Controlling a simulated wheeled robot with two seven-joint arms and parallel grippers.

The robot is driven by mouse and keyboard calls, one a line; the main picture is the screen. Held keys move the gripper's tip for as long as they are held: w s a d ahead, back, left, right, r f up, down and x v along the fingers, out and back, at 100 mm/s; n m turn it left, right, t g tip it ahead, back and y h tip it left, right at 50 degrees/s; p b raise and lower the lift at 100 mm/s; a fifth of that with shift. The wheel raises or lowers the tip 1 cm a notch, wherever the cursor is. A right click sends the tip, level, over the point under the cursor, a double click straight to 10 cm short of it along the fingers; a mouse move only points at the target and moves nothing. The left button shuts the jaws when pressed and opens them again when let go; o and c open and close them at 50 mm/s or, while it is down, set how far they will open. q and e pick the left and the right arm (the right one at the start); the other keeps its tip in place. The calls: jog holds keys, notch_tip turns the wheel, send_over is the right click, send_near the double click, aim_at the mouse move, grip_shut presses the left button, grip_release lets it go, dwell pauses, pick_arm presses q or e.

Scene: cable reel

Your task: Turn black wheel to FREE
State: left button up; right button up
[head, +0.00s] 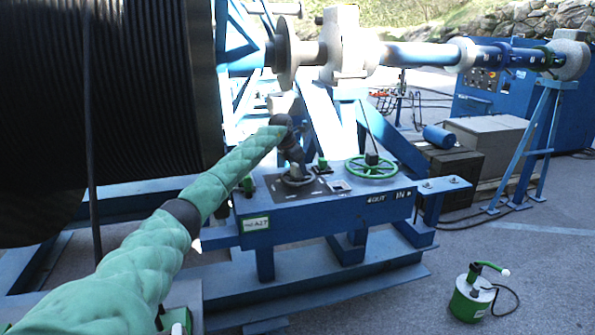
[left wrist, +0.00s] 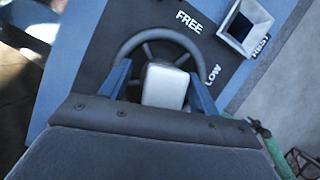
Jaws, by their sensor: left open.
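The black wheel (left wrist: 150,37) shows in the left wrist view as a dark spoked rim on a dark plate, with the words FREE and LOW printed beside it. A pale grey block (left wrist: 165,86) stands over the wheel's middle. In the head view the wheel (head: 297,181) lies on top of the blue console. My left gripper (left wrist: 160,87) is open, its two blue fingers on either side of the block, with a gap showing at the fingers. I cannot tell whether either finger touches it. The near part of the rim is hidden by my gripper. My right gripper is not in view.
A green wheel (head: 371,168) sits on the same console (head: 335,208), right of the black wheel. A square socket marked REST (left wrist: 245,26) is beside the plate. A large cable reel (head: 150,90) stands left. A green canister (head: 471,298) stands on the floor at right.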

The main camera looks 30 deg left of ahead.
pick_arm(q)
jog(key=shift+s+d+r, duration=0.15)
jog(key=shift+d+r, duration=0.05)
jog(key=shift+d, duration=0.15)
jog(key=shift+a+f, duration=0.15)
jog(key=shift+f, duration=0.1)
jog(key=shift+c, duration=0.4)
jog(key=shift+r, duration=0.1)
grip_shut()
